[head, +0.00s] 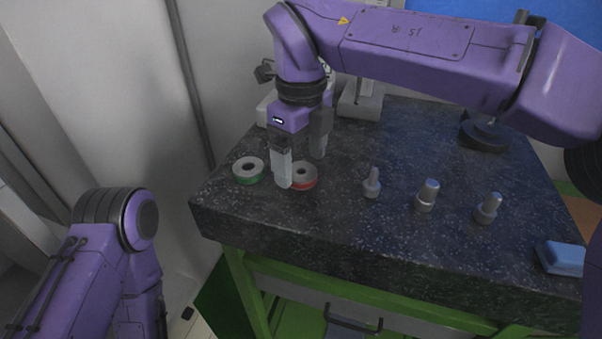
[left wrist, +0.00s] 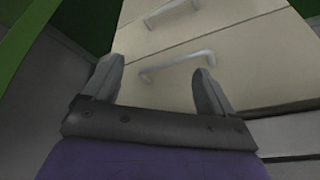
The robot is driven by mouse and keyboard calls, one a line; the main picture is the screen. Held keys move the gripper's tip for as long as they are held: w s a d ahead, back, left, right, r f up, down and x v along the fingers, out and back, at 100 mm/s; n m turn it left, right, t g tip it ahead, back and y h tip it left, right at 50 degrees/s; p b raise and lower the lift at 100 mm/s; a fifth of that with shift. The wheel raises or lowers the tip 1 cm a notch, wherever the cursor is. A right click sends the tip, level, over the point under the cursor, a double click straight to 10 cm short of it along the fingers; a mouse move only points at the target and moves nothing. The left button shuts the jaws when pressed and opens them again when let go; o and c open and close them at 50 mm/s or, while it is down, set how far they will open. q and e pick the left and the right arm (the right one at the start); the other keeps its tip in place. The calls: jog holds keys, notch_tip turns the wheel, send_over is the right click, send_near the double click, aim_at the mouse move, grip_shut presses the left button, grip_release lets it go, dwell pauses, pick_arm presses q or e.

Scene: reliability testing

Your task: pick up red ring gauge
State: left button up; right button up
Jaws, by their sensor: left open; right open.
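The red ring gauge (head: 304,181) is a grey ring with a red lower band, lying flat on the dark speckled table at its left part. My right gripper (head: 301,170) reaches down from above in the head view, open. One pale finger stands in front of the ring's left side and hides part of it; the other finger is behind. I cannot tell whether the fingers touch the ring. My left gripper (left wrist: 158,85) is open and empty in the left wrist view, facing drawer fronts with metal handles.
A green ring gauge (head: 248,171) lies just left of the red one. Several metal plug pieces (head: 427,195) stand to the right. A blue block (head: 561,257) lies near the table's right front. The table's (head: 330,235) front middle is clear. A dark round base (head: 484,135) stands behind.

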jog(key=shift+w+f, duration=0.2)
jog(key=shift+f, duration=0.35)
jog(key=shift+w+f, duration=0.15)
jog(key=shift+f, duration=0.35)
jog(key=shift+s+r, duration=0.2)
jog(key=shift+s, duration=0.25)
jog(key=shift+w, duration=0.1)
jog(key=c, duration=1.4)
jog(key=shift+o, duration=0.2)
